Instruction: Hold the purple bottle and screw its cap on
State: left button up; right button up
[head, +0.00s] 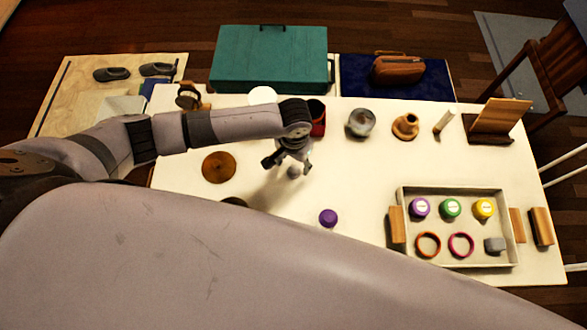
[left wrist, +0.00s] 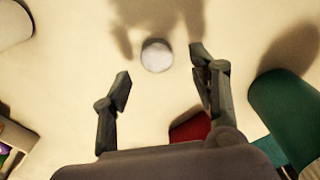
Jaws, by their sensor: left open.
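A purple round piece (head: 328,217) stands on the white table near its front middle; I cannot tell whether it is the bottle or its cap. Another purple round piece with a pale top (head: 420,207) is in the tray at right. My left gripper (head: 287,163) is open and points down over the table, left of and behind the loose purple piece. A small grey-white round object (left wrist: 156,55) lies between and just beyond its fingertips (left wrist: 160,68) in the left wrist view; it also shows in the head view (head: 293,172). Nothing is held. My right gripper is not in view.
The tray (head: 451,191) holds green and yellow round pieces, two rings and a grey block. A red mug (head: 317,115), grey vase (head: 360,123) and tan vase (head: 405,127) stand behind. A brown disc (head: 219,167) lies left. My large grey arm covers the foreground.

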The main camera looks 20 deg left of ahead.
aim_at(294, 170)
pick_arm(q)
jog(key=shift+d+f, duration=0.15)
jog(key=shift+f, duration=1.4)
jog(key=shift+c, duration=0.4)
jog(key=c, duration=0.8)
jog(key=shift+o, duration=0.2)
jog(key=shift+r, duration=0.1)
notch_tip(294, 170, up, 20)
jog(key=b, duration=0.1)
